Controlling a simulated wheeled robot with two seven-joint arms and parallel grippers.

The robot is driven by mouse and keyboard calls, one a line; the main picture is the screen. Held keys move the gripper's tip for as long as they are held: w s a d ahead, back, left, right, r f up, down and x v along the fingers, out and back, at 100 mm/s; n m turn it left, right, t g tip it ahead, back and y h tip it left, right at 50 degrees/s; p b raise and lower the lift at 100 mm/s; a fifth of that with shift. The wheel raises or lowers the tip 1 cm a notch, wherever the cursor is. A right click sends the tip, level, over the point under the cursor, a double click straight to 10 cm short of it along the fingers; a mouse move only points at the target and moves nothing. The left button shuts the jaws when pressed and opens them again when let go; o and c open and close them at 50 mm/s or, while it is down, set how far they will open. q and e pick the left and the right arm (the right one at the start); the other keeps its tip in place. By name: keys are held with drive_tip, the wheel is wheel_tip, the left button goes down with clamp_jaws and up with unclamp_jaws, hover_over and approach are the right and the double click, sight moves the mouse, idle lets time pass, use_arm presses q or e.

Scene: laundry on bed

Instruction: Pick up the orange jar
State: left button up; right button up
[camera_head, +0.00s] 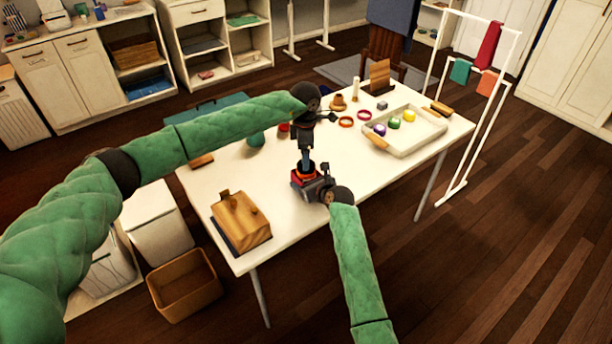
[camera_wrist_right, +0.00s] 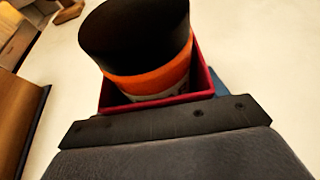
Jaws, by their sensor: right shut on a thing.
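In the right wrist view a jar (camera_wrist_right: 150,75) with a black upper part and an orange band stands inside a dark red open box (camera_wrist_right: 206,85). The box is right in front of my right gripper's palm, and the fingertips are hidden. In the head view the red box (camera_head: 299,181) is on the table's middle, at my right gripper (camera_head: 313,186), which is shut on it. My left gripper (camera_head: 306,160) points down over the same spot; its fingers are too small to read. The jar's lower part is hidden by the box wall.
A wooden box (camera_head: 241,222) stands at the table's near left. A white tray (camera_head: 426,142) with coloured balls is at the right. Rings, a hat-like brown thing (camera_head: 338,103) and a wooden stand (camera_head: 380,76) are at the back. A drying rack (camera_head: 470,150) stands beyond the right edge.

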sight(306, 175)
use_arm(q)
wheel_tip(306, 175, down, 4)
drive_tip(key=shift+d+f, duration=0.15)
drive_tip(key=c, duration=1.5)
